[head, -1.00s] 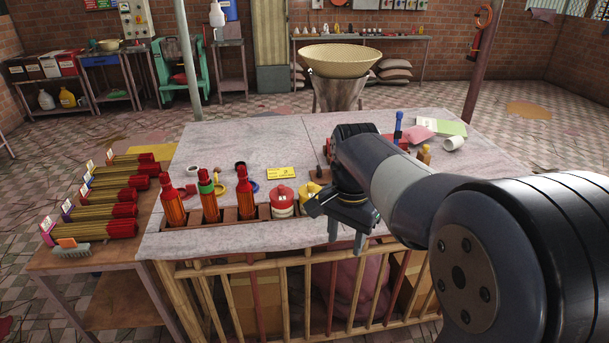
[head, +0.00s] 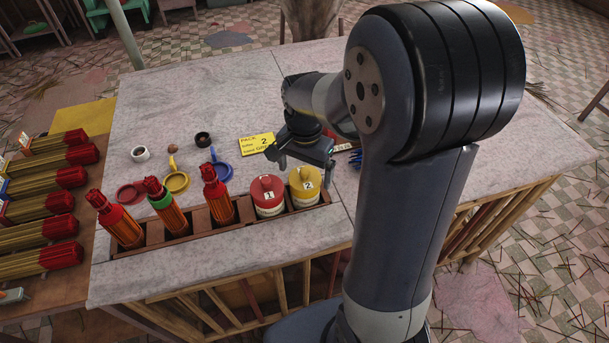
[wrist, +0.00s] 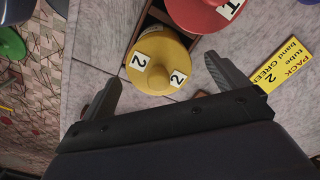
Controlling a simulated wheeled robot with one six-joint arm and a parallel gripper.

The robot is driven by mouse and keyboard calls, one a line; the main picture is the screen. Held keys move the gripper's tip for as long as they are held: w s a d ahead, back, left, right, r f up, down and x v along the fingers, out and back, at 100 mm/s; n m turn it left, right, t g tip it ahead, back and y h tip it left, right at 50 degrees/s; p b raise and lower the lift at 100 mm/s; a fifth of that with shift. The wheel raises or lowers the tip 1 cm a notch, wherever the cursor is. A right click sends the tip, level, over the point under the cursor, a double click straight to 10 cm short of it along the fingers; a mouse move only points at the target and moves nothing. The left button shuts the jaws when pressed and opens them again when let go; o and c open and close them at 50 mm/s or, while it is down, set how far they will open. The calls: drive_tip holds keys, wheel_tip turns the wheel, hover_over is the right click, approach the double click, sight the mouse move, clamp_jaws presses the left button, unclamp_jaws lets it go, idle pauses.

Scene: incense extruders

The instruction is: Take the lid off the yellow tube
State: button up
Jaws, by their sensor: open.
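The yellow tube (head: 305,186) stands upright in the last slot on the right of a wooden rack. Its yellow lid carries labels reading 2 and sits on its white body; the lid also shows in the wrist view (wrist: 160,58). My gripper (head: 301,164) is above and just behind the tube in the head view. In the wrist view its two fingers (wrist: 168,88) are spread open and empty, one on each side of the yellow lid's near edge. I cannot tell the height gap between fingertips and lid.
A red-lidded tube (head: 267,194) marked 1 stands close to the left of the yellow one, in the rack (head: 185,238). A yellow card (head: 257,144) and coloured rings lie behind on the table. The front table strip is clear.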

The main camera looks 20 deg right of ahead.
drive_tip(key=shift+c, duration=0.2)
drive_tip(key=c, duration=1)
wheel_tip(320, 180, up, 9)
drive_tip(key=shift+f, duration=0.15)
drive_tip(key=shift+w+a+r, duration=0.1)
drive_tip(key=shift+w+r, duration=0.1)
drive_tip(key=shift+r, duration=0.05)
drive_tip(key=w+a+f, duration=0.4)
drive_tip(key=w, duration=0.4)
hover_over(278, 169)
wheel_tip(278, 169, down, 6)
drive_tip(key=shift+f, duration=2.4)
